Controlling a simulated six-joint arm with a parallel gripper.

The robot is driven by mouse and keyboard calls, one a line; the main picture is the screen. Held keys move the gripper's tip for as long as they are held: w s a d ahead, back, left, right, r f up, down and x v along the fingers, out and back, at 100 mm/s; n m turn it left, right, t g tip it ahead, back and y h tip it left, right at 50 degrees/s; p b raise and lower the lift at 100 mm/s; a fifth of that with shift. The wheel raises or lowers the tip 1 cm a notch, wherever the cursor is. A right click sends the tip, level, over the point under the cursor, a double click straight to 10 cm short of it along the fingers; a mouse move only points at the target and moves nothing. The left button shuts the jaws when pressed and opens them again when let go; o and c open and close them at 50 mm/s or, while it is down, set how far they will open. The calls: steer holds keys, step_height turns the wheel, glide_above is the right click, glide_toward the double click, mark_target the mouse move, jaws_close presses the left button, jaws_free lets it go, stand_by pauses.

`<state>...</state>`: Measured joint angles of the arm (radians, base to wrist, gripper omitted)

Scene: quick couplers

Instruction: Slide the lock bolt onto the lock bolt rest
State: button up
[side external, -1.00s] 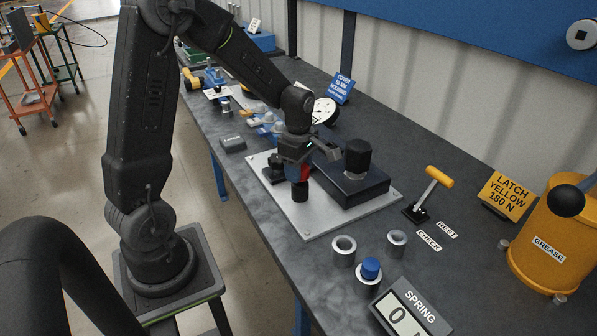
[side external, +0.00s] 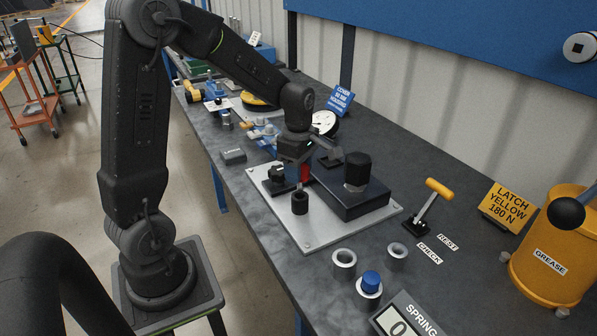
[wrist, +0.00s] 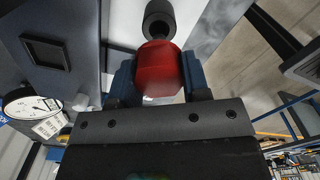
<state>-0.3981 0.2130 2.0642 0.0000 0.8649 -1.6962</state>
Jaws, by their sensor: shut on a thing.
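My gripper (wrist: 158,78) is shut on a red faceted knob (wrist: 158,68), which I take to be the lock bolt. In the side view the gripper (side external: 302,168) is over the light metal plate, and the red knob (side external: 305,173) shows in it, partly covered. A short black hollow cylinder (side external: 299,204) stands on the plate below and in front of the knob. It also shows just beyond the knob in the wrist view (wrist: 158,19). I cannot tell whether knob and cylinder touch, or which part is the lock bolt rest. The bolt's shank is hidden.
The metal plate (side external: 308,230) carries a dark block (side external: 350,198) with a black knob (side external: 357,168) and a small black fixture (side external: 284,178). A yellow-handled lever (side external: 430,203), metal rings (side external: 344,258), and a blue-topped part (side external: 371,281) stand nearer the camera. Bench is clear front-left.

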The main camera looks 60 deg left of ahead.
steer(key=shift+r, duration=0.1)
steer(key=shift+r, duration=1.95)
steer(key=shift+d, duration=0.1)
steer(key=m, duration=0.2)
steer(key=shift+w+d+f+m, duration=0.3)
steer(key=shift+w+d, duration=0.05)
steer(key=shift+d, duration=0.05)
steer(key=w+d+f+m, duration=0.2)
steer(key=d+m, duration=0.2)
steer(key=m, duration=0.6)
steer(key=w+d+f+m, duration=0.2)
steer(key=d+m, duration=0.2)
steer(key=m, duration=0.7)
steer(key=shift+w+d+f, duration=0.2)
steer(key=shift+w, duration=0.05)
